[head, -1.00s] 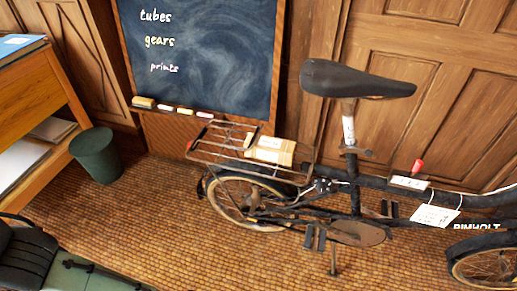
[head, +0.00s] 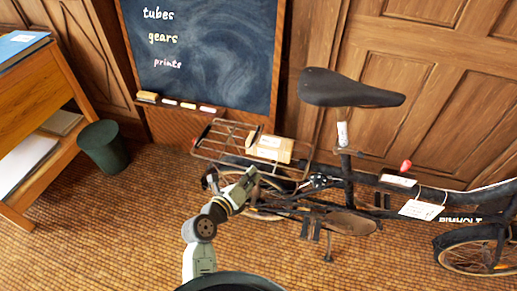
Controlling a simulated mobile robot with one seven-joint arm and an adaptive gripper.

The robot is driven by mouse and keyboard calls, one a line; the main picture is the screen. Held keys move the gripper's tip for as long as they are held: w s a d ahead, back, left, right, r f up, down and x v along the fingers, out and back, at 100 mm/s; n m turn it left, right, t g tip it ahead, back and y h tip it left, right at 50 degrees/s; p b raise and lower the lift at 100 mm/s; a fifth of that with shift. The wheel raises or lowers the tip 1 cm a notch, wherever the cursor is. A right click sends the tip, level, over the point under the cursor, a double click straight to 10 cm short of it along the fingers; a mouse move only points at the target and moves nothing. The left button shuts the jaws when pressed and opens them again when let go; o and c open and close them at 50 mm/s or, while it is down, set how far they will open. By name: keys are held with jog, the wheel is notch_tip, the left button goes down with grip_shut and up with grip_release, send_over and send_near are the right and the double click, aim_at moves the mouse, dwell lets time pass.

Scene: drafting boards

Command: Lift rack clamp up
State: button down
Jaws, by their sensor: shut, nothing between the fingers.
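A black bicycle stands along the wall with a wire rear rack (head: 215,152) over its back wheel. A tan parcel (head: 270,149) with white labels lies on the rack. The rack clamp is hard to tell apart from the rack's thin bars at this size. My gripper (head: 250,174) is at the near side of the rack, below the parcel in the picture, in front of the rear wheel. It is shut and holds nothing. Whether its tips touch the rack I cannot tell.
The saddle (head: 350,88) rises right of the rack. A red-topped item (head: 405,166) and a hanging tag (head: 421,210) are on the frame. A chalkboard (head: 205,50) is behind. A green bin (head: 103,147) and wooden desk (head: 40,120) stand left. Tiled floor is clear between.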

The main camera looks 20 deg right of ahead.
aim_at(267, 148)
jog(key=p+x, duration=0.1)
jog(key=x, duration=0.8)
jog(key=shift+w+d+r, duration=0.1)
jog(key=shift+d+r, duration=0.05)
jog(key=shift+d, duration=0.05)
jog(key=shift+w+a+r+p, duration=0.65)
jog(key=shift+w+r+p, duration=0.1)
jog(key=shift+w+r, duration=0.15)
jog(key=shift+w+a+r, duration=0.15)
jog(key=shift+a+r, duration=0.05)
jog(key=shift+a, duration=0.2)
jog(key=shift+r, duration=0.1)
